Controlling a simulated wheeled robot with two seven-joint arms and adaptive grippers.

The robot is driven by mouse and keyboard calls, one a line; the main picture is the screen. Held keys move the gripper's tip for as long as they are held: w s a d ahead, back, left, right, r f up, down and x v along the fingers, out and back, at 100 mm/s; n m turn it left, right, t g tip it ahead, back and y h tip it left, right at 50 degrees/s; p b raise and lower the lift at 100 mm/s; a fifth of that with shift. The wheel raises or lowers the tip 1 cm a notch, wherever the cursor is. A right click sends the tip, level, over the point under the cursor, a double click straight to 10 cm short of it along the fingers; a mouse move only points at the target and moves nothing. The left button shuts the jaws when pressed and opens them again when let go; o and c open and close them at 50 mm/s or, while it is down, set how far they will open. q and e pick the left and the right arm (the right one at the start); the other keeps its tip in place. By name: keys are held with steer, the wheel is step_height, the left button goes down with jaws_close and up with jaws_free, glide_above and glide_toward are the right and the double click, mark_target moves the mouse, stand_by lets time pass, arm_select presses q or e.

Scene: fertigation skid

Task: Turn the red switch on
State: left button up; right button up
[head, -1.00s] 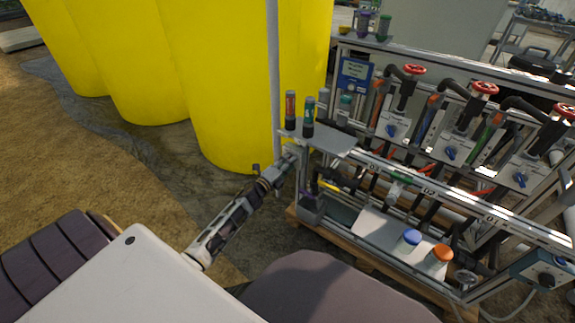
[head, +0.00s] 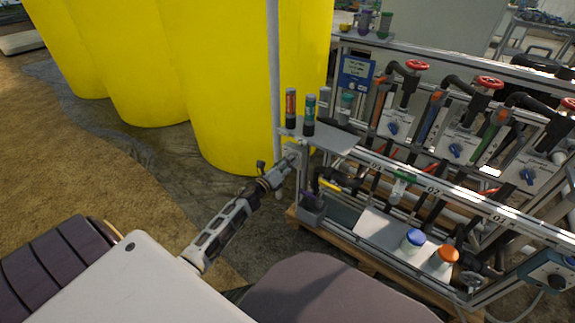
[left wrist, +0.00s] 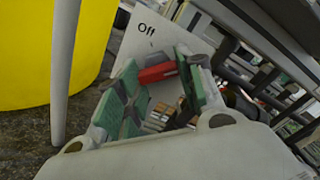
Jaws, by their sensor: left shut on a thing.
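The red switch (left wrist: 158,73) shows in the left wrist view as a short red lever on a pale plate (left wrist: 140,38) marked "Off". It lies between the green-padded fingers of my left gripper (left wrist: 162,78), which is shut on it. In the head view my left gripper (head: 287,160) is at the left end post of the skid, below the small grey shelf. The switch cannot be made out there. The rest of the plate is partly hidden by the fingers. My right gripper is not in view.
A grey shelf (head: 328,137) with several bottles juts out just above my left gripper. Large yellow tanks (head: 225,90) stand behind it. The skid's rails, pipes and red-handled valves (head: 417,66) extend to the right. Open ground lies to the left.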

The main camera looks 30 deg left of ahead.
arm_select(q)
steer(key=shift+f, duration=0.1)
steer(key=o, duration=0.9)
steer(key=shift+o, duration=0.6)
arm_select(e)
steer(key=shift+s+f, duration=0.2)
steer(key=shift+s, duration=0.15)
arm_select(q)
steer(key=shift+s, duration=0.1)
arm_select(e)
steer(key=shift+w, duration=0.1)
arm_select(q)
steer(key=s, duration=1.1)
steer(key=shift+s+a, duration=0.4)
steer(key=shift+a, duration=0.05)
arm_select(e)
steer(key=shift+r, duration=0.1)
